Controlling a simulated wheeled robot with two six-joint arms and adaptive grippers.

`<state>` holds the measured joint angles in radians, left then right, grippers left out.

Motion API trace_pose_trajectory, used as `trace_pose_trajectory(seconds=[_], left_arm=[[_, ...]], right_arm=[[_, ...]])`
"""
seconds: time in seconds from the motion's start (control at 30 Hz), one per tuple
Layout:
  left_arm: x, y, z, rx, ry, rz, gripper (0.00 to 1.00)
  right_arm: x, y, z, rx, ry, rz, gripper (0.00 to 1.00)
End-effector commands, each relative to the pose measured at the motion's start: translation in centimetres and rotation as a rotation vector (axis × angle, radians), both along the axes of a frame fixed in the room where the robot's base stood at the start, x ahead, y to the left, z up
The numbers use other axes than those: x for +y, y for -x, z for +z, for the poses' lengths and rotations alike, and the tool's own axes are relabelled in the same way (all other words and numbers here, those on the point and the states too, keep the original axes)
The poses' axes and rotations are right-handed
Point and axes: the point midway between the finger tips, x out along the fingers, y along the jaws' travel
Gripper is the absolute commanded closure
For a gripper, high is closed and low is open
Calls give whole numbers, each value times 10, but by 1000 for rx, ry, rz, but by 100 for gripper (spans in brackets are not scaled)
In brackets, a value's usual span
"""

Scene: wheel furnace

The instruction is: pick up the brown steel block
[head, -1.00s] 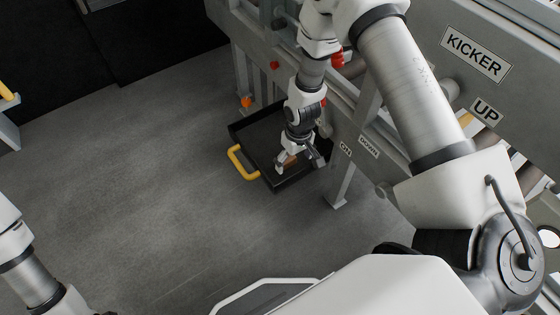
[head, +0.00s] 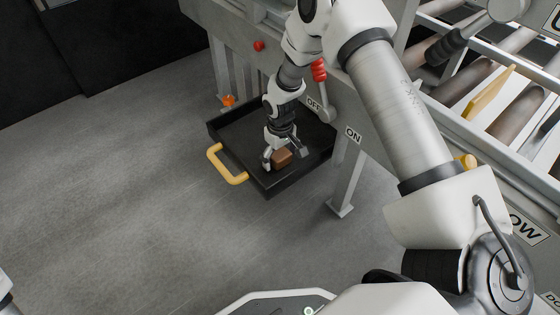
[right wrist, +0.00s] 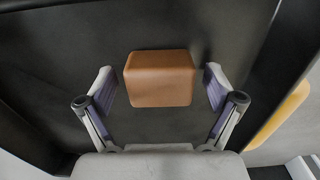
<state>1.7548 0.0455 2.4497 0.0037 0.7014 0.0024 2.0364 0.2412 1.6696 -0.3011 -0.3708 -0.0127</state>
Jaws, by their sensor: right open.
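The brown steel block (head: 282,158) lies in a black tray (head: 285,189) with a yellow handle, on the floor beside the machine frame. My right gripper (head: 285,161) is open, pointing down into the tray at the block. In the right wrist view the block (right wrist: 158,78) sits between the two spread fingers of the gripper (right wrist: 160,88), with a gap on each side. No finger appears to touch it. My left gripper is out of view; only a bit of the left arm shows at the lower left edge.
The yellow handle (head: 229,168) is on the tray's left side. The machine frame's leg (head: 347,180) stands right of the tray. A red-gripped lever (head: 319,72) is above it. Rollers (head: 468,84) lie at the upper right. The grey floor (head: 110,190) at left is clear.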

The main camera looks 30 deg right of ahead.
Motion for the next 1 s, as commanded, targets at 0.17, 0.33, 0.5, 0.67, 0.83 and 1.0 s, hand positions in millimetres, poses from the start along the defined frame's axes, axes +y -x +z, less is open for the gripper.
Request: trace_pose_trajectory(seconds=[0.17,0.33,0.5,0.67,0.83,1.0], left_arm=[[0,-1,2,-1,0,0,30],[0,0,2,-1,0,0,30],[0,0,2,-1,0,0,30],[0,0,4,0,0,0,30],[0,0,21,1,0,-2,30],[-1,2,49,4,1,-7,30]], right_arm=[[0,0,2,-1,0,0,15],[0,0,2,-1,0,0,76],[0,0,2,-1,0,0,82],[0,0,4,-1,0,0,82],[0,-1,29,-1,0,0,82],[0,-1,73,-3,0,0,82]])
